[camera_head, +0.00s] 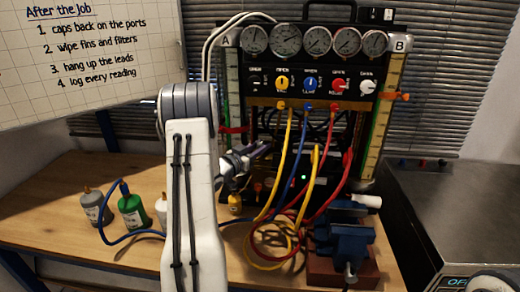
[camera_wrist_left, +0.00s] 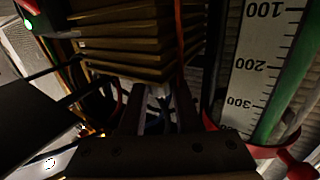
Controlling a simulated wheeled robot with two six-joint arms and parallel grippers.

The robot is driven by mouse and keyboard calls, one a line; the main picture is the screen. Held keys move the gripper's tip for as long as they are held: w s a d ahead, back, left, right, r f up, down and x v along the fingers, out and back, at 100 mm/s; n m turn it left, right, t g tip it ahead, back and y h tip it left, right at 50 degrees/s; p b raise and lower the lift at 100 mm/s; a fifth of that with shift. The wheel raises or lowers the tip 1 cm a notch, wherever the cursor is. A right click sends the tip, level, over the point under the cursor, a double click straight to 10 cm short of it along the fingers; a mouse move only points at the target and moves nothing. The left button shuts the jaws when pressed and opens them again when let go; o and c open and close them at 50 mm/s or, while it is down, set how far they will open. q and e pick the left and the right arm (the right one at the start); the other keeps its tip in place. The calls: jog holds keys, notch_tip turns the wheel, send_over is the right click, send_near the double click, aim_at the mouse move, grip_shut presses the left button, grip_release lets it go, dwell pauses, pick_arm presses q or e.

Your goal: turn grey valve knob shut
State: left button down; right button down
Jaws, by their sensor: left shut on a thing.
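My left gripper (camera_head: 262,149) reaches into the lower left part of the black gauge rig (camera_head: 322,63), below the panel. Its fingers also show in the left wrist view (camera_wrist_left: 160,115), close together under a stack of brown fins (camera_wrist_left: 125,42). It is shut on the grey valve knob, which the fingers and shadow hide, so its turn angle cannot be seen. My right gripper is not in view.
Yellow hoses (camera_head: 287,160) and red hoses hang close right of the gripper. A scale column (camera_wrist_left: 256,65) with a red clamp stands beside it. Bottles (camera_head: 132,210) and a blue vise (camera_head: 343,243) stand on the wooden bench (camera_head: 60,185).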

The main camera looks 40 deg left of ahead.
pick_arm(q)
jog(key=m+g+h, duration=0.1)
jog(key=m+h, duration=0.2)
jog(key=h, duration=0.1)
jog(key=m+g+h, duration=0.1)
jog(key=m+h, duration=0.1)
jog(key=h, duration=0.2)
jog(key=shift+m+h+p, duration=0.35)
jog(key=shift+m+h, duration=0.05)
jog(key=shift+g, duration=0.3)
jog(key=c, duration=0.6)
grip_release()
